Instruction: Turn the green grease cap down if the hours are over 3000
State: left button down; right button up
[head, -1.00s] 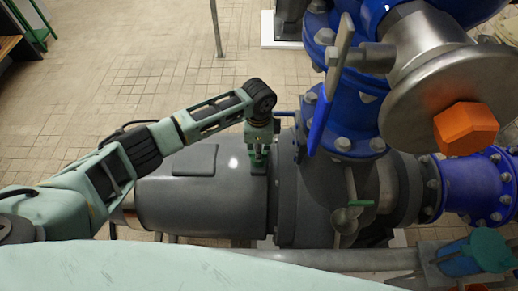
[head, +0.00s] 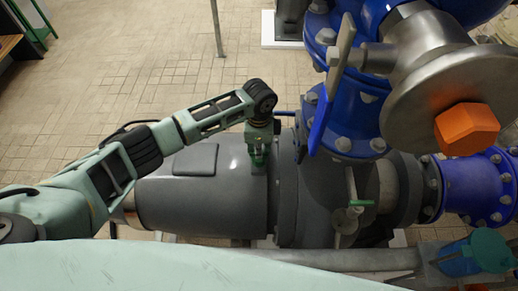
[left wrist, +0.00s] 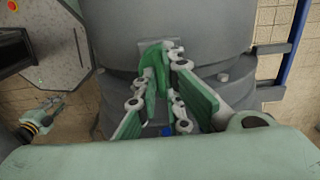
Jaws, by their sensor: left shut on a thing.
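The green grease cap (left wrist: 155,56) sits on the grey pump housing, upper middle of the left wrist view. My left gripper (left wrist: 164,62) has its fingers around the cap and is shut on it; the fingers hide part of the cap. In the head view my left gripper (head: 259,161) points down onto the seam between the grey motor (head: 205,200) and the pump casing. The cap is too small there to tell from the green fingers. I see no readable hours figure.
Right of my left gripper stand a blue lever (head: 320,122), blue flanged pipe (head: 350,100) and an orange-capped wheel (head: 465,128). A dark box (left wrist: 38,38) shows at left.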

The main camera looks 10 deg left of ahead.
pick_arm(q)
jog(key=shift+m, duration=0.4)
pick_arm(e)
jog(key=shift+r, duration=0.15)
pick_arm(q)
jog(key=m+p, duration=0.1)
jog(key=m, duration=0.2)
jog(key=shift+m, duration=0.4)
jog(key=m, duration=1.1)
jog(key=shift+m+b, duration=0.35)
jog(key=shift+m, duration=0.05)
jog(key=m+b, duration=0.1)
jog(key=m, duration=0.4)
pick_arm(e)
jog(key=shift+d+f, duration=0.2)
jog(key=shift+f, duration=0.2)
pick_arm(q)
jog(key=shift+m, duration=0.3)
pick_arm(e)
jog(key=shift+w+d, duration=0.1)
jog(key=shift+d, duration=0.05)
pick_arm(q)
jog(key=c, duration=1.9)
grip_release()
